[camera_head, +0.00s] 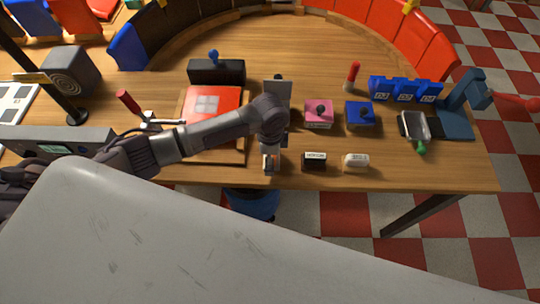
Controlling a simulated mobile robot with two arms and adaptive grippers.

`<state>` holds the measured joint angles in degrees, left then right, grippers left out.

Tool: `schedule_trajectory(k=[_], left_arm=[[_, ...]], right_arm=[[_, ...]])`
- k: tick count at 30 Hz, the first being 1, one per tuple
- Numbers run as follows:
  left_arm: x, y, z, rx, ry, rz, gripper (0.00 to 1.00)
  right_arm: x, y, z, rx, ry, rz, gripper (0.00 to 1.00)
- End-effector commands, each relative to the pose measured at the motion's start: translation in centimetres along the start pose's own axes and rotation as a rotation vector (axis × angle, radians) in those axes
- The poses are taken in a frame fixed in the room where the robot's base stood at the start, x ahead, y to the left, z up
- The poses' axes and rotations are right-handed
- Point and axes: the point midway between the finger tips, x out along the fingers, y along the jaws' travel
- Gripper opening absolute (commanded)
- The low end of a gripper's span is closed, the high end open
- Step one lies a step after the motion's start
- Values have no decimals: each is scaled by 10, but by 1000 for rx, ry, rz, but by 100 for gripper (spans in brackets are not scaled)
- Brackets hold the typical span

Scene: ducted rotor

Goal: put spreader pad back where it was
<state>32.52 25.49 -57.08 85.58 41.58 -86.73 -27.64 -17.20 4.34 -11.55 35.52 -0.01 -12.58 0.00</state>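My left arm reaches in from the left over an orange-red plate on a wooden board. My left gripper (270,161) points down near the table's front edge, seen from above and behind. Its fingers are small here, and I cannot tell whether they are open or hold something. Just right of it lies a small black block (314,161) with a white label, too small to read. Farther right is a small whitish rounded block (355,161). I cannot tell which thing is the spreader pad. My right gripper is not in view.
Behind are a pink block (319,114) and a blue block (360,115) with dark knobs, blue bins (405,89), a red-topped post (352,76) and a blue stand (466,103). The orange-red plate (226,100) lies left. Bare table (440,172) shows at front right.

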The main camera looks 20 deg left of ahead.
Motion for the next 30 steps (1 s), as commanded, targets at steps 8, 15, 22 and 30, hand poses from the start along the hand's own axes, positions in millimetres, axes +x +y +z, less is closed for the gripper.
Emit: schedule_trajectory(k=[8,15,22,30], left_arm=[[-2,0,0,0,0,0,89],[-31,-1,-1,1,4,-4,89],[-81,-1,-1,2,4,-4,89],[-118,0,0,0,1,0,89]], right_arm=[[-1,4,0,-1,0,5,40],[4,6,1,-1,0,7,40],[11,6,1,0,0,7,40],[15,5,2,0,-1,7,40]])
